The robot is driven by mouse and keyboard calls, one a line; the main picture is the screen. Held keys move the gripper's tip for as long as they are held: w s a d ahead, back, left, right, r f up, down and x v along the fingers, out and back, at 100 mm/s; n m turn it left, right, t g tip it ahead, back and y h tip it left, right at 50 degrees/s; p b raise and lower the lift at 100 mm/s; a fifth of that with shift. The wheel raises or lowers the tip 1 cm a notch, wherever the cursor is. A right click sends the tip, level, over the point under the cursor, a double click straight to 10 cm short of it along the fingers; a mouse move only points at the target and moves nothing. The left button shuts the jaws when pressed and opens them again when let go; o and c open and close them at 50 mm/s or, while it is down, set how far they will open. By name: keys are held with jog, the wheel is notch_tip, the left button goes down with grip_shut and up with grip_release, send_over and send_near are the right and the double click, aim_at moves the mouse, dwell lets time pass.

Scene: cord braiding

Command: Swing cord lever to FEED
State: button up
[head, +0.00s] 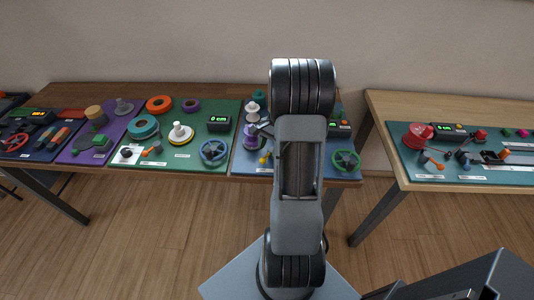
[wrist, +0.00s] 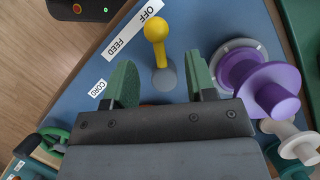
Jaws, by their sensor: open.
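The cord lever (wrist: 155,38) is yellow with a round knob and stands on a grey round base (wrist: 165,79) on a blue panel (wrist: 75,100). A white label strip (wrist: 132,30) beside it reads OFF and FEED; in the wrist view the knob appears nearer the OFF end. A small CORD label (wrist: 97,88) lies left of the base. My gripper (wrist: 161,82) is open and empty, its green-padded fingers on either side of the lever's base in the picture, with the knob beyond them. In the head view the lever (head: 264,158) is small, beside my arm.
Purple spools (wrist: 262,85) stand close right of my gripper, with a white spool (wrist: 298,145) below them. A green handwheel (wrist: 54,140) is at lower left. A dark display box (wrist: 88,8) sits at the top left. My arm hides part of the blue panel in the head view.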

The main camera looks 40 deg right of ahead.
jog(key=shift+x, duration=1.3)
jog(key=shift+c, duration=0.3)
